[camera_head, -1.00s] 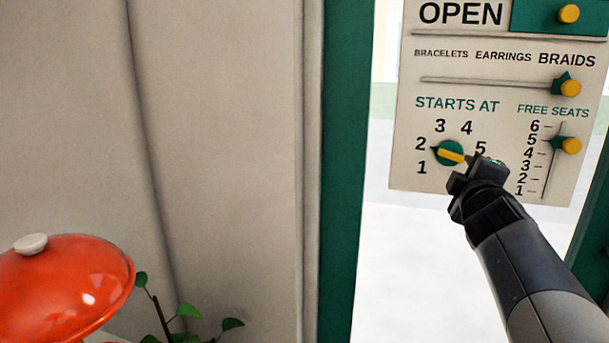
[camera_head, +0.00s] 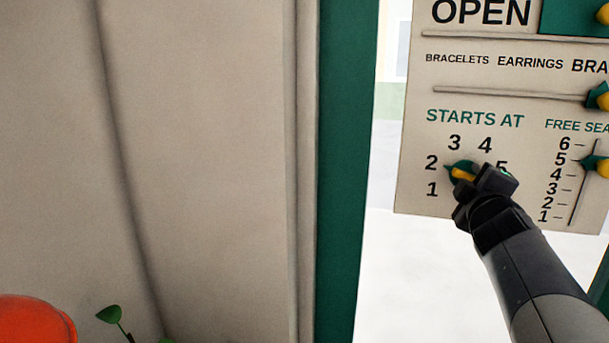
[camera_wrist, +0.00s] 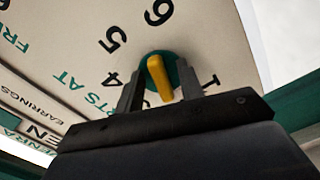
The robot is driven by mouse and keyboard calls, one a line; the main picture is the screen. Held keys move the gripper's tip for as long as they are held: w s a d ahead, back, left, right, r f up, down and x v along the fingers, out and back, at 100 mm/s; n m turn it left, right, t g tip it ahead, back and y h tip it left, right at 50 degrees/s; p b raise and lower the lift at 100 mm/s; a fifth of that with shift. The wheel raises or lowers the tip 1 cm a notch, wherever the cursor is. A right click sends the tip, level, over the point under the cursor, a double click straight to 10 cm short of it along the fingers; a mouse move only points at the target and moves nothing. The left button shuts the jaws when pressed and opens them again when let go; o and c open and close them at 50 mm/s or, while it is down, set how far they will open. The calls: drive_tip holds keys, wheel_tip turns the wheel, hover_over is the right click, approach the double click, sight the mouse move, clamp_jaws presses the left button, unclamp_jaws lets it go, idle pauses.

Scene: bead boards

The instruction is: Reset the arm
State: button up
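A white board (camera_head: 480,75) carries a round green dial (camera_head: 453,168) with a yellow handle (camera_head: 462,174) under "STARTS AT". Numbers surround the dial, and its green pointer faces the 2. My gripper (camera_head: 482,180) is at the dial from the lower right and hides the right part of the handle. In the wrist view my gripper (camera_wrist: 160,88) has its two fingers apart, one on each side of the yellow handle (camera_wrist: 160,78). Gaps seem to show beside the handle, so the fingers look open around it. Whether a finger touches it is unclear.
To the right, a FREE SEATS slider (camera_head: 598,166) stands near 5, and another slider knob (camera_head: 598,97) is near BRAIDS. A green post (camera_head: 343,150) and beige wall (camera_head: 210,150) are left. A red rounded object (camera_head: 35,322) and a plant (camera_head: 110,315) are at lower left.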

drive_tip(key=m, duration=0.5)
drive_tip(key=shift+a+f, duration=0.15)
drive_tip(key=shift+s+f, duration=0.1)
